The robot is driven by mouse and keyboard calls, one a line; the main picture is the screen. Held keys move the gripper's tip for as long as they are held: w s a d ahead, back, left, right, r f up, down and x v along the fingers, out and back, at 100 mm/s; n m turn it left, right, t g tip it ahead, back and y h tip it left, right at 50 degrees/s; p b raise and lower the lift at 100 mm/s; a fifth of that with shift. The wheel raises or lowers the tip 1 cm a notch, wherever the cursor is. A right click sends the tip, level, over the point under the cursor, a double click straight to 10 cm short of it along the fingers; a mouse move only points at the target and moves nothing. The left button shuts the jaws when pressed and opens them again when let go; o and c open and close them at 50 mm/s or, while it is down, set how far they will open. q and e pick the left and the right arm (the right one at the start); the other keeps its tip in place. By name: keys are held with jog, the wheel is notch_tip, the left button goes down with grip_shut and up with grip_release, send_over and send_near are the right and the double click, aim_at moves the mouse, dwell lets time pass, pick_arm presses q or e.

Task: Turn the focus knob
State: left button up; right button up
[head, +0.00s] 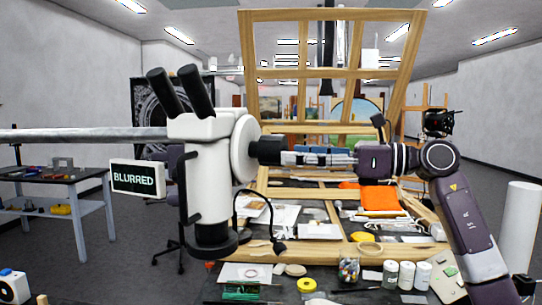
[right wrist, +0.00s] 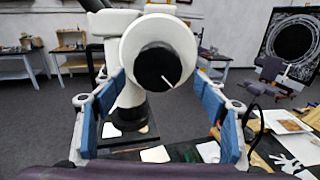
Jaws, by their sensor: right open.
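The white microscope (head: 208,165) hangs on a grey boom, with two black eyepieces at the top. Its focus knob is a black knob (head: 266,151) on a round white housing (head: 245,148), facing right. In the right wrist view, the black knob (right wrist: 157,67) carries a white pointer line slanting to the lower right. A sign (head: 137,179) beside the microscope reads "BLURRED". My right gripper (head: 290,157) comes in from the right, level with the knob and just short of it. Its blue-padded fingers are open on either side of the knob in the wrist view. My left gripper is not seen.
Below is a cluttered worktable with jars (head: 406,274), papers (head: 320,231) and an orange cloth (head: 380,198). A thin black gooseneck (head: 262,206) curves below my right gripper. A large wooden frame (head: 330,14) stands behind. A side table (head: 42,174) is at left.

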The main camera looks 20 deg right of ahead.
aim_at(273, 152)
jog(key=p+x, duration=0.1)
jog(key=x, duration=0.4)
jog(key=shift+a+r+p, duration=0.15)
jog(key=shift+r+p, duration=0.05)
jog(key=shift+p, duration=0.1)
jog(key=shift+w+a+f, duration=0.1)
jog(key=shift+w+a, duration=0.1)
jog(key=shift+w, duration=0.05)
jog(key=shift+s, duration=0.15)
jog(key=shift+c, duration=0.5)
jog(key=c, duration=1.1)
